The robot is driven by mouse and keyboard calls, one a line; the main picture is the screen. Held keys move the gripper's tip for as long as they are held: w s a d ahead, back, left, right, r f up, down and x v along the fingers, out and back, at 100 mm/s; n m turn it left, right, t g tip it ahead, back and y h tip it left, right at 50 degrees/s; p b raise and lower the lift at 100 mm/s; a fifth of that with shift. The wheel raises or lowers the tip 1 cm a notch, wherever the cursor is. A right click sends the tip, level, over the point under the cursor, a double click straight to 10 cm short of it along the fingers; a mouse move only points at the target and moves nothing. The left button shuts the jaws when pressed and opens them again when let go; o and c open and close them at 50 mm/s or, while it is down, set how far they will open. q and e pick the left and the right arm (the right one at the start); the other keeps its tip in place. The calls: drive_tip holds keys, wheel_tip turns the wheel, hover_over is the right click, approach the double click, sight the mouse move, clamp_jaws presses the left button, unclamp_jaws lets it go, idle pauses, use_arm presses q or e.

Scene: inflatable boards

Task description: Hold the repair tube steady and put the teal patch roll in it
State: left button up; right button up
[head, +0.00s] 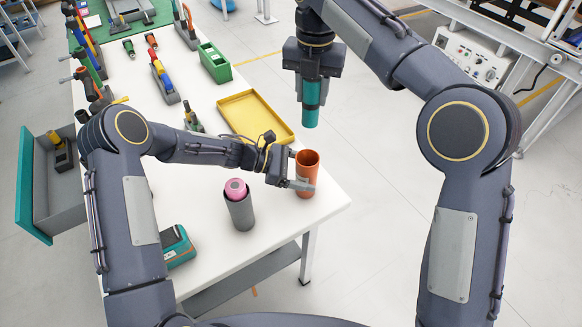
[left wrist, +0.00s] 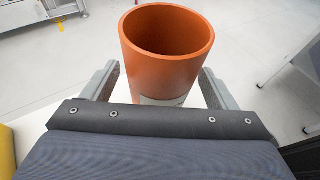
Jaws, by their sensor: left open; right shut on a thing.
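The orange repair tube (head: 307,176) stands upright near the right corner of the white table. Its open top shows an empty-looking inside in the left wrist view (left wrist: 166,55). My left gripper (head: 296,170) is open, with one finger on each side of the tube; I cannot tell whether they touch it. The teal patch roll (head: 311,104) hangs upright from my right gripper (head: 312,80), which is shut on its upper end. The roll is above and beyond the tube, apart from it.
A grey tube (head: 240,212) with a pink roll in it stands left of the orange tube. A yellow tray (head: 287,139) lies behind my left gripper. A green holder (head: 215,63) and tools in racks (head: 163,80) stand farther back. A teal-grey device (head: 178,246) lies at the front.

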use_arm(q)
drive_tip(key=shift+d+f, duration=0.1)
drive_tip(key=shift+d, duration=0.25)
drive_tip(key=shift+c, duration=0.4)
drive_tip(key=c, duration=1)
use_arm(e)
wheel_tip(320, 180, down, 13)
idle(0.6)
drive_tip(key=o, duration=1.1)
drive_tip(key=shift+c, duration=0.2)
wheel_tip(320, 180, up, 12)
